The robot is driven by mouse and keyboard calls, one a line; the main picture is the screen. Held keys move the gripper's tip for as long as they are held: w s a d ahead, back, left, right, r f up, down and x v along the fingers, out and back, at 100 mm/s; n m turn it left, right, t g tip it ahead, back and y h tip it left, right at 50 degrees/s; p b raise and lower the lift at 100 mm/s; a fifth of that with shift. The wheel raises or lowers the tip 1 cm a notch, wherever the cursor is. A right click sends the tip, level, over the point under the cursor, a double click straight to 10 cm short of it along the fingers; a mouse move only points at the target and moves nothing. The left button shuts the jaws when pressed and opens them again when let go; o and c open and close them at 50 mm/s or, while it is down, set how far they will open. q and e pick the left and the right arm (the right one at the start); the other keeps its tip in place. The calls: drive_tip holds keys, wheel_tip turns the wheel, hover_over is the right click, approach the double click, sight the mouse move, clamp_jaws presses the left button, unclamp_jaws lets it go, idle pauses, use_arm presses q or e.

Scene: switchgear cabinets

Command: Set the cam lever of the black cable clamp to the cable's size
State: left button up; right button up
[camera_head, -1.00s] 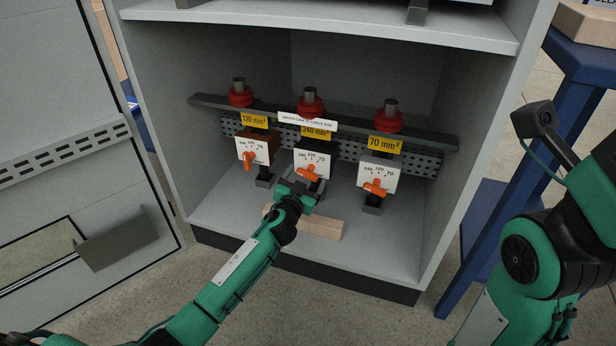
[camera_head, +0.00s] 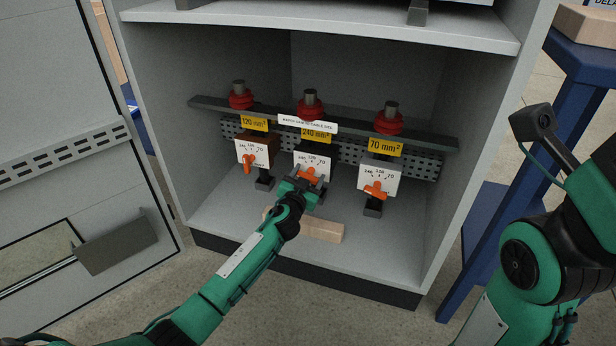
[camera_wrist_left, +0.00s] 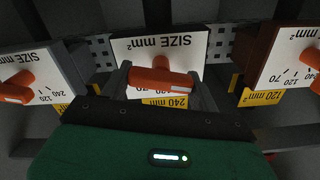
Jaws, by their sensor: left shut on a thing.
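The black cable clamp (camera_head: 325,160) is the middle of three clamps in the cabinet, under a yellow 240 mm² label (camera_head: 316,134). It has a white dial plate marked with sizes and an orange cam lever (camera_head: 310,174). My left gripper (camera_head: 308,182) is at the front of this clamp, shut on the lever. In the left wrist view the lever (camera_wrist_left: 162,78) lies between the two fingers, nearly level in the picture. The lever and fingers cover part of the scale, so its exact setting is hard to read.
A brown clamp (camera_head: 252,152) labelled 120 mm² is left, a grey clamp (camera_head: 378,175) labelled 70 mm² right, both with orange levers. A wooden block (camera_head: 322,229) lies on the cabinet floor below. The cabinet's side walls and upper shelf (camera_head: 330,22) bound the space.

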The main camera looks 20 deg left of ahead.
use_arm(q)
drive_tip(key=shift+m, duration=0.5)
drive_tip(key=m+p, duration=0.1)
drive_tip(key=m, duration=0.1)
drive_tip(key=shift+d+m, duration=0.15)
drive_tip(key=shift+m, duration=0.25)
drive_tip(key=shift+f+m, duration=0.1)
drive_tip(key=shift+m, duration=1.8)
drive_tip(key=o, duration=1)
